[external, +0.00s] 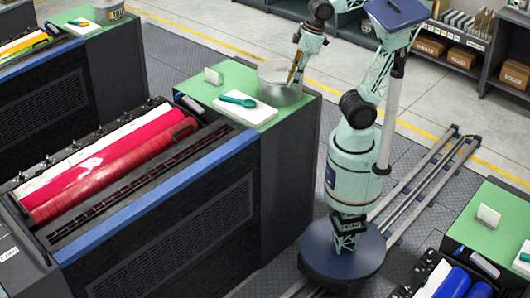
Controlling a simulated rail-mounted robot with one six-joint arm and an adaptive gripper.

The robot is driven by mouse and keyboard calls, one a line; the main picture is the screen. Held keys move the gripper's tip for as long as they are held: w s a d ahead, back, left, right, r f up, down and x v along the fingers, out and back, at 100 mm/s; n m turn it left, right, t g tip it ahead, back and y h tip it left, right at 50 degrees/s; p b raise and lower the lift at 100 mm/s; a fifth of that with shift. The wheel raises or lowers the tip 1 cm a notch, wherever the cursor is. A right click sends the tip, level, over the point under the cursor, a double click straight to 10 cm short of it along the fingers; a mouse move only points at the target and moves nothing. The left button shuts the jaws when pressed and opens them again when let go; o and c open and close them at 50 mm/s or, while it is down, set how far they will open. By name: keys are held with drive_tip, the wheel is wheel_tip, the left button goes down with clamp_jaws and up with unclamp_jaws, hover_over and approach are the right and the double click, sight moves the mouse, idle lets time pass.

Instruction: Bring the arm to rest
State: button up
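My arm (356,165) stands on a round dark blue base on the rail and reaches up, then over to the left. My gripper (294,80) points down at the round metal pot (277,88) on the green top of the near machine. Its fingertips look to be at or over the pot's opening. A narrow brownish shape shows at the gripper; I cannot tell whether it is the fingers or something held. Whether the fingers are apart or together is too small to see.
On the same green top (228,76) lie a teal-handled tool (238,99) on a white pad and a small upright pale card (213,76). The machine's open ink unit shows a red roller (110,170). Rails (425,185) run behind my base. Shelves (455,45) with boxes stand at the back.

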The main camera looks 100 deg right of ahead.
drive_tip(key=s+a+f+n, duration=0.1)
drive_tip(key=s+f, duration=0.3)
drive_tip(key=s, duration=0.2)
drive_tip(key=shift+a+f, duration=0.2)
drive_tip(key=shift+f, duration=0.05)
